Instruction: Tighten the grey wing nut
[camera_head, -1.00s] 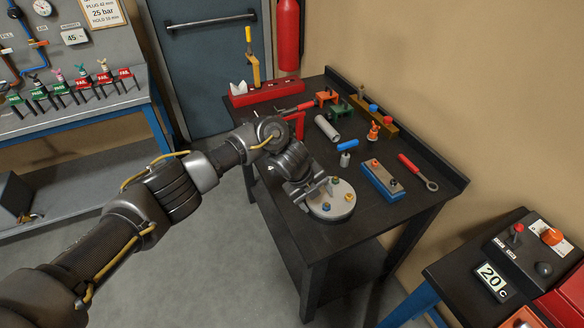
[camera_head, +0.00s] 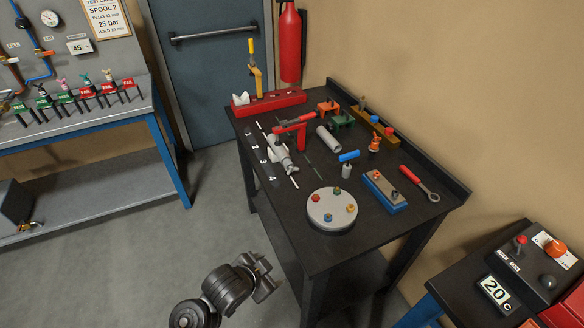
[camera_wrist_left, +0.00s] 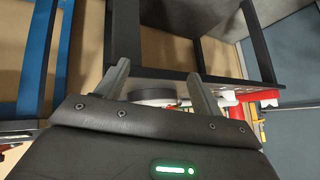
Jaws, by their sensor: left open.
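A round pale plate (camera_head: 332,222) lies near the front corner of the dark table, with several small coloured nuts on it. My left gripper (camera_head: 264,275) is open and empty, off the table's front left edge and apart from the plate. Its two spread fingers show in the left wrist view (camera_wrist_left: 157,82). My right gripper is not in view.
On the table (camera_head: 300,240) are a red-handled wrench (camera_head: 420,183), a grey cylinder (camera_head: 328,138), a blue-topped tool (camera_head: 348,163), a red clamp (camera_head: 295,128) and a red rack (camera_head: 268,102). A control box (camera_head: 530,262) stands right. Floor is free at left.

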